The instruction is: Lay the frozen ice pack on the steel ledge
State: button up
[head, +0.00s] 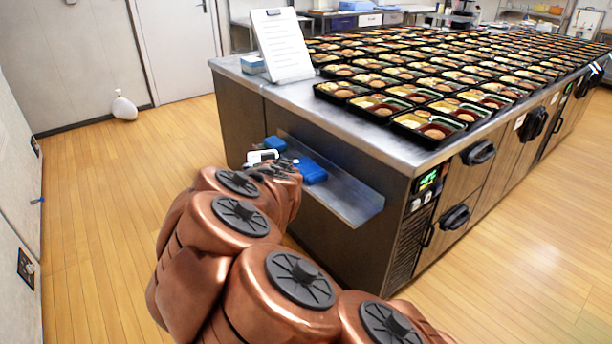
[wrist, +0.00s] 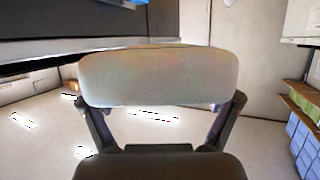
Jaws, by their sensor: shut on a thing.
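The steel ledge (head: 352,202) juts from the near side of the metal counter, below its top. My gripper (head: 268,164) is at the ledge's left end and shut on a pale, rounded block, which I take to be the frozen ice pack (head: 262,156). In the wrist view the ice pack (wrist: 158,77) lies across between the fingers of my gripper (wrist: 160,110). Its far side is hidden, and I cannot tell whether it touches the ledge. My arm hides part of the ledge's left end.
A blue block (head: 313,172) lies on the ledge, and another blue thing (head: 275,143) is at its left end. The ledge's right part is bare. Many bento trays (head: 430,125) and a white sign (head: 283,45) stand on the counter top (head: 300,98). Open floor lies left.

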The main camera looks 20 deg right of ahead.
jog(key=d+f+n+y+b, duration=0.2)
jog(key=d+f+y+b, duration=0.15)
jog(key=d+f, duration=0.4)
jog(key=n+y+b, duration=0.2)
jog(key=n+b, duration=0.1)
jog(key=b, duration=0.3)
send_over(345, 204)
notch_tip(345, 204, down, 8)
jog(key=shift+a+r, duration=0.1)
jog(key=shift+f, duration=0.3)
notch_tip(345, 204, down, 3)
jog(key=shift+f+b, duration=0.1)
jog(key=shift+b, duration=0.75)
jog(key=o, duration=1.2)
